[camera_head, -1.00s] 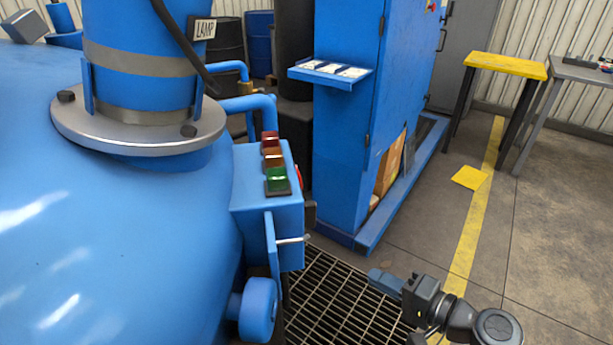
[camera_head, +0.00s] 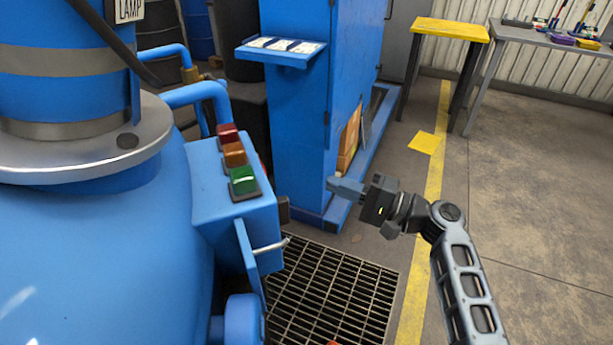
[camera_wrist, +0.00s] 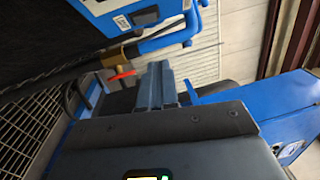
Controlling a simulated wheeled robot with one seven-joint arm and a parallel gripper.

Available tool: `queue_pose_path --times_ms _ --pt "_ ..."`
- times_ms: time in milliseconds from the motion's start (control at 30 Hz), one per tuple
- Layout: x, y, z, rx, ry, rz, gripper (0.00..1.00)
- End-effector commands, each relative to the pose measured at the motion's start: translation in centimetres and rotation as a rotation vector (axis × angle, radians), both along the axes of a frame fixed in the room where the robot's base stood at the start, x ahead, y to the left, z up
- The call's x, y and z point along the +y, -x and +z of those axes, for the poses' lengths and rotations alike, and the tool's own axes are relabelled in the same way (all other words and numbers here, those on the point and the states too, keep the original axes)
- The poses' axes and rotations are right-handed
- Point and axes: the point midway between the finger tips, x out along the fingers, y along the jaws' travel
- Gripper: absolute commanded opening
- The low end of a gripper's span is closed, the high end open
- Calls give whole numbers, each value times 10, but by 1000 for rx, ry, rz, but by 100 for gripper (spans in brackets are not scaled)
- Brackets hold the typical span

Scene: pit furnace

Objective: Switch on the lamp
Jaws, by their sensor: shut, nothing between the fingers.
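A white LAMP label (camera_head: 130,10) is on the blue column at the top left of the head view, cut by the frame edge. A blue control box (camera_head: 240,222) on the blue vessel carries a red (camera_head: 228,134), an orange (camera_head: 234,153) and a green (camera_head: 243,181) block in a row on top. A metal lever (camera_head: 271,246) sticks out of the box's lower side. My gripper (camera_head: 333,186) is shut and empty, right of the box and apart from it, its fingers toward the box. The shut fingers also show in the wrist view (camera_wrist: 155,85).
A tall blue cabinet (camera_head: 300,120) with a small card shelf (camera_head: 280,52) stands behind my gripper. Blue pipes (camera_head: 200,94) run behind the control box. A red handle (camera_wrist: 122,74) shows in the wrist view. A floor grate (camera_head: 330,290) lies below. Yellow (camera_head: 450,29) and grey tables stand at back right.

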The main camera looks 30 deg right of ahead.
Motion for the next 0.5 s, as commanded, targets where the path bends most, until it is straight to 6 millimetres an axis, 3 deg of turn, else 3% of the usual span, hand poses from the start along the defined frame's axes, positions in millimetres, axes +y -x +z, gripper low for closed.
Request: queue_pose_path --times_ms 500 --pt "57 -75 12 0 0 3 0"
